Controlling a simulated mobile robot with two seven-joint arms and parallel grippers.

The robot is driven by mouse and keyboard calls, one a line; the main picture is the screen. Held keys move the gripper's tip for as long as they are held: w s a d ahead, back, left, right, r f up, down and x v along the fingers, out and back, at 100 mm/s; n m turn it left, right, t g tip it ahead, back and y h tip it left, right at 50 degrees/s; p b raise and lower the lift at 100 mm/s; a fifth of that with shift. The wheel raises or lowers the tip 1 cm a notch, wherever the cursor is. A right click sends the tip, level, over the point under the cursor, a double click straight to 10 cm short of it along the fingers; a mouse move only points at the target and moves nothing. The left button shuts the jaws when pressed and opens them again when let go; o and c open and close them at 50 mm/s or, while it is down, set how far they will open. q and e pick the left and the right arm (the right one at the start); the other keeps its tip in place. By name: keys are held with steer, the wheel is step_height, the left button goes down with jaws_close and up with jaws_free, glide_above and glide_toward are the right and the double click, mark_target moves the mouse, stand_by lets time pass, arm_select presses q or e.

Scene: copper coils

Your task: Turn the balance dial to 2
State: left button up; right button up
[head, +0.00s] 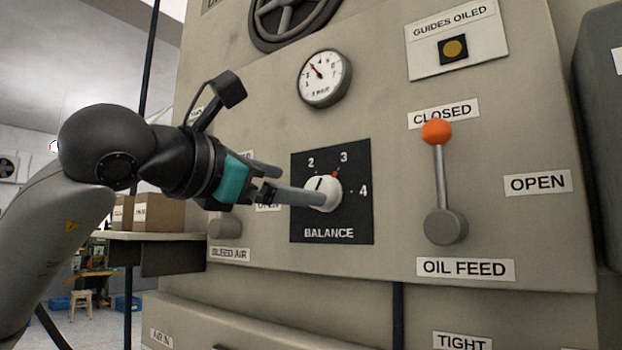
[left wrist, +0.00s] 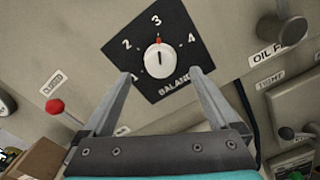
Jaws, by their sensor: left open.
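The balance dial is a white round knob (head: 323,194) on a black square plate (head: 352,222) marked 2, 3, 4 and BALANCE. The knob also shows in the left wrist view (left wrist: 159,60), with a dark line on its face and a red mark at its edge towards the 3. My left gripper (head: 300,185) is open in front of the plate, and one finger overlaps the knob's lower left in the head view. In the left wrist view the fingertips (left wrist: 162,73) lie on both sides below the knob, with clear gaps. I cannot tell the remaining depth. My right gripper is not in view.
An oil feed lever (head: 439,180) with an orange ball stands right of the plate. A pressure gauge (head: 324,77) and a handwheel (head: 290,20) are above. The bleed air lever is partly behind my left gripper; its red ball (left wrist: 56,106) shows in the left wrist view.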

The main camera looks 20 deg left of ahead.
mark_target(311, 188)
arm_select(q)
steer(key=p+x, duration=0.1)
steer(key=x, duration=0.3)
steer(key=shift+w, duration=0.15)
steer(key=shift+w+d, duration=0.25)
steer(key=shift+w, duration=0.25)
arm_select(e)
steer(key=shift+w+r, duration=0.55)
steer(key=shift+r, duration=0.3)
arm_select(q)
steer(key=c, duration=1.4)
steer(key=shift+o, duration=0.2)
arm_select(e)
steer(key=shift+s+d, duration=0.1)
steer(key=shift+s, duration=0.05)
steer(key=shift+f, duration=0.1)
